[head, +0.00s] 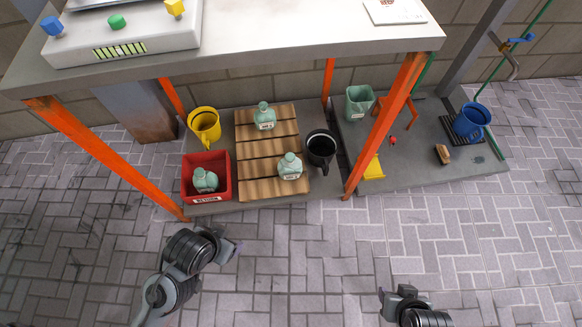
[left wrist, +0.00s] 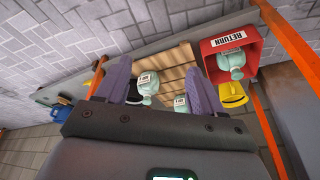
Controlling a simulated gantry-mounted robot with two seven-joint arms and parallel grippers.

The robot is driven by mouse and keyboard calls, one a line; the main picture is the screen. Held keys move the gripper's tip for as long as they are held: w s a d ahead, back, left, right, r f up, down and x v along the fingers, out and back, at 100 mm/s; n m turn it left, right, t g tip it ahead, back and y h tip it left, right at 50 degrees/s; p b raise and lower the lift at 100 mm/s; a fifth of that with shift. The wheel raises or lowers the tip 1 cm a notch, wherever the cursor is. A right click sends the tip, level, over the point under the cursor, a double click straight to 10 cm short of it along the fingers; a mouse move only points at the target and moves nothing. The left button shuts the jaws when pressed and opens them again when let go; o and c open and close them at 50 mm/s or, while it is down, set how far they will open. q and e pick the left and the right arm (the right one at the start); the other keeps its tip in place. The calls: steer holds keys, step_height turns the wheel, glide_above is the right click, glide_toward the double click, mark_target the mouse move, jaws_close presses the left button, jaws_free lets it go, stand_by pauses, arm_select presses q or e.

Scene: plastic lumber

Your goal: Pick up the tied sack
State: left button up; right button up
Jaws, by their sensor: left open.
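Several pale green, labelled, narrow-necked items are in view; I cannot tell whether any is a tied sack or a bottle. One (head: 290,166) stands at the front right of the wooden pallet (head: 258,187), one (head: 264,116) at its back, and one (head: 205,180) lies in the red RETURN bin (head: 224,163). My left gripper (head: 231,249) is open and empty in front of the bin and pallet. In the left wrist view, the front pallet item (left wrist: 147,83) shows beyond and between its fingers. My right gripper (head: 396,292) is at the lower right, apart from everything; its jaw state is unclear.
A yellow bucket (head: 205,124) is behind the bin and a black bucket (head: 321,149) is right of the pallet. Orange legs (head: 104,157) and the tabletop (head: 300,35) overhang the area. A green container (head: 359,103) and blue bucket (head: 471,121) stand farther right. The front paving is clear.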

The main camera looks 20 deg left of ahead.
stand_by(0.5)
arm_select(q)
steer(key=o, duration=0.4)
steer(key=shift+c, duration=0.2)
steer(key=shift+f, duration=0.1)
